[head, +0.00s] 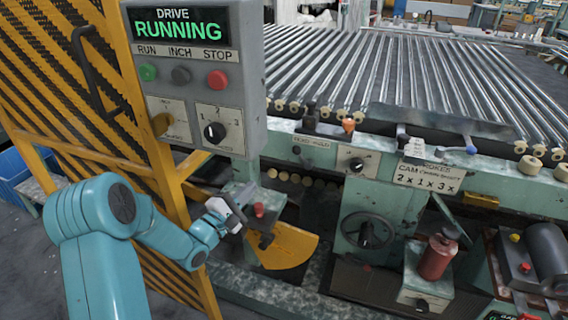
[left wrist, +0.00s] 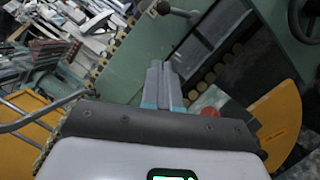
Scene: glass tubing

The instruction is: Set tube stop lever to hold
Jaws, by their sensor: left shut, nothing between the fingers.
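A small plate (head: 311,141) on the green machine's front rail carries small lettering that may end in HOLD. Just above it stands a short dark lever (head: 309,119), and an orange-knobbed lever (head: 348,125) stands to its right. I cannot tell for sure which is the tube stop lever. My left gripper (head: 241,213) is shut and empty, low and left of these levers, near a red knob (head: 259,210) above a yellow quadrant plate (head: 288,248). In the left wrist view the shut fingers (left wrist: 160,72) point toward the machine; a dark-knobbed lever (left wrist: 163,9) shows above them.
A grey drive panel (head: 205,75) reading RUNNING hangs above my left arm. A yellow mesh guard (head: 75,110) stands at the left. Parallel glass tubes (head: 400,70) lie on the conveyor behind the rail. A handwheel (head: 367,231) and red bottle (head: 437,257) stand lower right.

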